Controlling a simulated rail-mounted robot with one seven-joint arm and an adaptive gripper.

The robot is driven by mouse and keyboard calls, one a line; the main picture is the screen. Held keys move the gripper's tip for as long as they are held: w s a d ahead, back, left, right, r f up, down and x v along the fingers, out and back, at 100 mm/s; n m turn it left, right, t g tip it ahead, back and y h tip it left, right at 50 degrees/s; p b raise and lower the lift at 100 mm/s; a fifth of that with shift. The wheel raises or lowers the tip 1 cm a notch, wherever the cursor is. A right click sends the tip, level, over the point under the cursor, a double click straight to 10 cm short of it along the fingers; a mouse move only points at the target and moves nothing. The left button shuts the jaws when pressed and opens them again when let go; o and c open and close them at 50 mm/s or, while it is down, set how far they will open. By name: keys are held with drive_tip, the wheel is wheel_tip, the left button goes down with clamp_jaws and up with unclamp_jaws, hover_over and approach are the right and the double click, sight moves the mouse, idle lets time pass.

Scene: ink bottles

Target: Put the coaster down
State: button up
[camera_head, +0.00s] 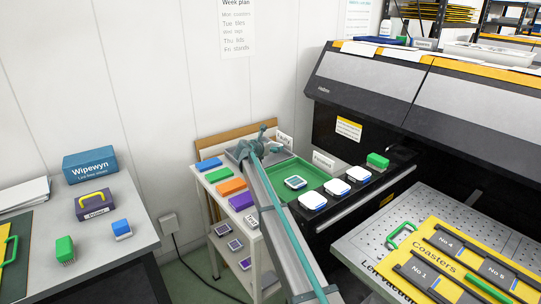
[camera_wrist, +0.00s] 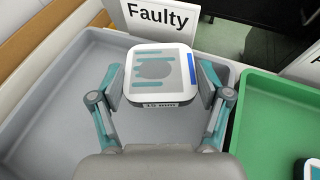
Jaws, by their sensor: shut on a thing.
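A white coaster (camera_wrist: 160,72) with rounded corners, teal stripes, a grey disc and a blue bar is in my gripper (camera_wrist: 161,84) in the wrist view. The fingers are shut on its left and right sides. A small printed label shows on its near edge. It is over the grey tray (camera_wrist: 60,110), near the back wall by the "Faulty" sign (camera_wrist: 158,18); I cannot tell if it touches the tray. In the head view my gripper (camera_head: 258,142) is over the grey tray at the back left, and the coaster is hard to make out.
A green tray (camera_wrist: 262,110) stands right of the grey one, with one coaster (camera_head: 295,182) in it. Three white coasters (camera_head: 337,187) and a green brush (camera_head: 378,160) lie on the black ledge. Coloured boxes (camera_head: 231,186) line the trolley's left side. The grey tray's visible floor is clear.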

sight(271, 158)
drive_tip(key=f, duration=0.2)
drive_tip(key=w+f, duration=0.1)
drive_tip(key=shift+w+a+f, duration=0.1)
drive_tip(key=shift+a+f, duration=0.2)
drive_tip(key=shift+f, duration=0.5)
drive_tip(key=shift+f, duration=0.15)
drive_tip(key=o, duration=1.2)
drive_tip(key=shift+o, duration=0.2)
drive_tip(key=v, duration=1.2)
drive_tip(key=shift+d, duration=0.1)
